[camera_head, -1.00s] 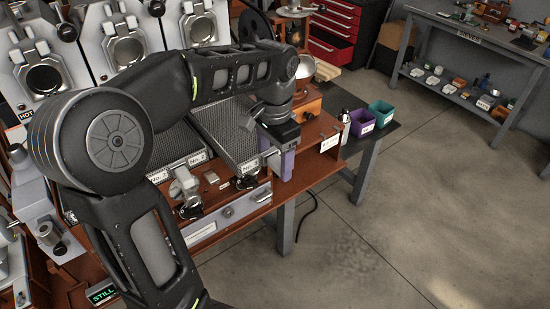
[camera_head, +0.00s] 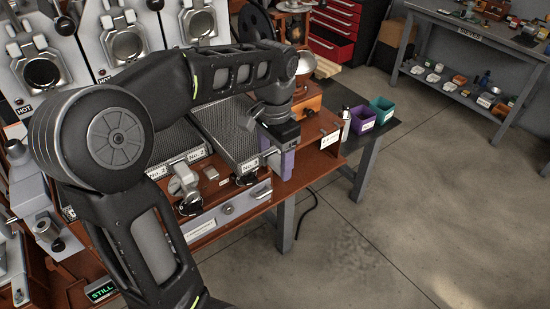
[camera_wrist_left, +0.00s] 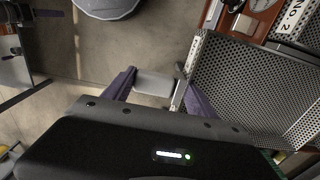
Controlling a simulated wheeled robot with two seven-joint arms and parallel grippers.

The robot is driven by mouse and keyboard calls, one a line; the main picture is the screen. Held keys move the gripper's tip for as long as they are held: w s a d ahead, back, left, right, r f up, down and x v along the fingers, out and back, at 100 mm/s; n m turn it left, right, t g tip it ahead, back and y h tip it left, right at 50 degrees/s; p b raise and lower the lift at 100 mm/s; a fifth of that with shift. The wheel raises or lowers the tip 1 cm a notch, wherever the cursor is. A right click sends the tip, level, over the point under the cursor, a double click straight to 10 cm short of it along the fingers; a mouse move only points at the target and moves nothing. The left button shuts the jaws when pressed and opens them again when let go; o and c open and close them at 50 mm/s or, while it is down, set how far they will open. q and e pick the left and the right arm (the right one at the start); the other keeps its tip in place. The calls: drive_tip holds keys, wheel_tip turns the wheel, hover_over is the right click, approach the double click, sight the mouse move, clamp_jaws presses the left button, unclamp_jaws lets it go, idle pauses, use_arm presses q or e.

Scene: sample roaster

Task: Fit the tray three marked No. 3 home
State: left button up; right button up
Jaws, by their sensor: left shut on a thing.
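Tray three, a perforated metal tray (camera_head: 228,130) with a white No. 3 label on its front, lies at the right end of the wooden bench. Beside it on the left is the No. 2 tray (camera_head: 178,150). My left gripper (camera_head: 282,160), with purple fingers, is at the front right corner of tray three. In the left wrist view its fingers (camera_wrist_left: 158,92) are on either side of a pale flat tab (camera_wrist_left: 153,84) beside the mesh tray (camera_wrist_left: 250,85), and are shut on it. My forearm hides part of the trays' back. Whether tray three sits fully home cannot be told. My right gripper is out of view.
Metal roaster fronts (camera_head: 122,45) stand behind my arm. Purple (camera_head: 362,120) and teal (camera_head: 381,109) bins stand right of the bench. Small scoops and fittings (camera_head: 188,183) lie in front of the trays. The floor (camera_head: 420,200) on the right is clear.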

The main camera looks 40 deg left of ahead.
sight(247, 143)
use_arm(q)
drive_tip(key=shift+f, duration=0.25)
drive_tip(key=shift+f+b, duration=0.2)
drive_tip(key=shift+b, duration=0.1)
drive_tip(key=shift+a, duration=0.1)
drive_tip(key=shift+w+a+p, duration=0.6)
drive_tip(key=shift+a+p, duration=0.15)
drive_tip(key=shift+a, duration=1.2)
drive_tip(key=shift+w+a+p, duration=0.55)
drive_tip(key=shift+a+p, duration=0.25)
drive_tip(key=shift+a, duration=1.1)
drive_tip(key=shift+w+a+p, duration=0.6)
drive_tip(key=shift+a+p, duration=0.15)
drive_tip(key=shift+a, duration=1.2)
drive_tip(key=o, duration=2)
